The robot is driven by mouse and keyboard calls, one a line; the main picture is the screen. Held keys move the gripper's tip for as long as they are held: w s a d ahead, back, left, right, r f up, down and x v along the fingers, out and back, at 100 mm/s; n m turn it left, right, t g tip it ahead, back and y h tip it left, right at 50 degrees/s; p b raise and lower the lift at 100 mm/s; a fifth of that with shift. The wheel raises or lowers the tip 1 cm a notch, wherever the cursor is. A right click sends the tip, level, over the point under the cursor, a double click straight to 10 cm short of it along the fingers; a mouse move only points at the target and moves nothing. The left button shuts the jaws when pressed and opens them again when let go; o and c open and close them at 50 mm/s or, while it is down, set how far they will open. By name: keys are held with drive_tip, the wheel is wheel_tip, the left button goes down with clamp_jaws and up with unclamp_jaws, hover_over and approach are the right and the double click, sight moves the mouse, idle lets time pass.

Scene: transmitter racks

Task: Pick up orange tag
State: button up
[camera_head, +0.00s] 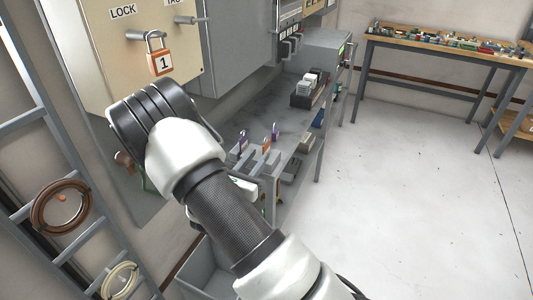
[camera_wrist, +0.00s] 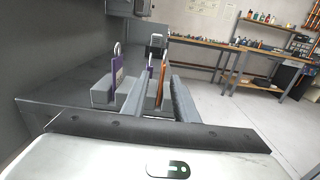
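The orange tag (camera_head: 266,145) stands upright on the grey shelf, among purple tags. In the wrist view the orange tag (camera_wrist: 161,88) appears between the two grey fingers of my gripper (camera_wrist: 157,92), near their far ends. The fingers are apart, with gaps visible beside the tag; I cannot tell whether the tag is fully between them or just beyond. One purple tag (camera_wrist: 116,73) with a shackle is left of the fingers. Another purple tag (camera_wrist: 150,70) is just behind the orange one.
An orange padlock marked 1 (camera_head: 160,63) hangs on the beige panel (camera_head: 110,60). A dark box with grey items (camera_head: 309,91) sits farther along the shelf (camera_head: 262,106). A ladder rack with coiled cable (camera_head: 62,207) is at left. The floor at right is clear.

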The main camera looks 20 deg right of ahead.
sight(266, 147)
drive_tip(key=shift+b+x, duration=0.45)
drive_tip(key=shift+x, duration=2.7)
drive_tip(key=shift+s+d, duration=0.1)
drive_tip(key=shift+s, duration=0.1)
clamp_jaws()
